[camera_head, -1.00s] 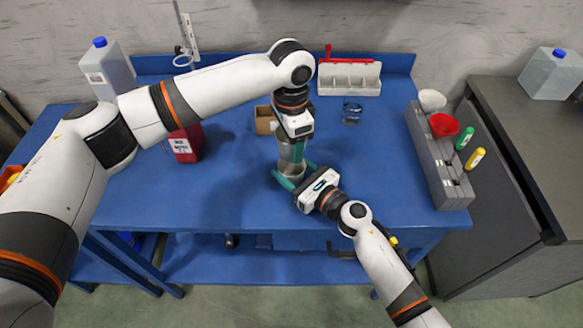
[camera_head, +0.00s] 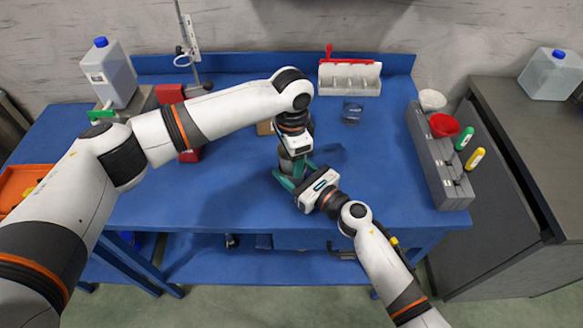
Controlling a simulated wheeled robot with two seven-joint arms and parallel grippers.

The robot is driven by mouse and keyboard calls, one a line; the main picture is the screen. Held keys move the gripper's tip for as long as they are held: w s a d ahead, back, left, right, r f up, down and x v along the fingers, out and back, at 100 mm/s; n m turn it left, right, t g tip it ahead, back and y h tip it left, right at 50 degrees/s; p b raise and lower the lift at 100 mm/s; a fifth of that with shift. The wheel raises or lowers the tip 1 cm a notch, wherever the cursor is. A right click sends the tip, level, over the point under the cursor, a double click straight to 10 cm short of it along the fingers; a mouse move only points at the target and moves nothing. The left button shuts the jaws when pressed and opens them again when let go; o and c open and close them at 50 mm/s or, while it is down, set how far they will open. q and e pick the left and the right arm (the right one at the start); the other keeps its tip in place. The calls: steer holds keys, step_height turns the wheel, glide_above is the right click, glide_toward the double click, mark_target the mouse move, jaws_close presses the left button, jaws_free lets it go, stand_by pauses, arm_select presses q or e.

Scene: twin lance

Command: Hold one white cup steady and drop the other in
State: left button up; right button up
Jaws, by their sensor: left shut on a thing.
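My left gripper (camera_head: 298,157) points down over the middle of the bench, right above my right gripper. It is shut on a cup, mostly hidden by the gripper and the other cup. My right gripper (camera_head: 293,180) reaches in from the front right. Its teal fingers lie on both sides of a pale grey-looking cup (camera_head: 287,167), which stands upright and seems gripped. The two cups overlap in this view. I cannot tell how deep one sits in the other.
A cardboard box (camera_head: 264,128) is partly hidden behind my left arm. A grey holder (camera_head: 437,160) with funnels is at the right. Red containers stand at the left. The bench's front is clear.

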arm_select(q)
steer(key=shift+s+a+f, duration=0.1)
steer(key=shift+f, duration=0.3)
arm_select(e)
steer(key=shift+s+a+r, duration=0.1)
arm_select(q)
steer(key=o, duration=0.9)
steer(key=shift+f, duration=0.1)
steer(key=shift+o, duration=0.5)
steer(key=shift+s, duration=0.1)
steer(key=shift+w, duration=0.2)
step_height(320, 180, up, 12)
arm_select(e)
steer(key=o, duration=1)
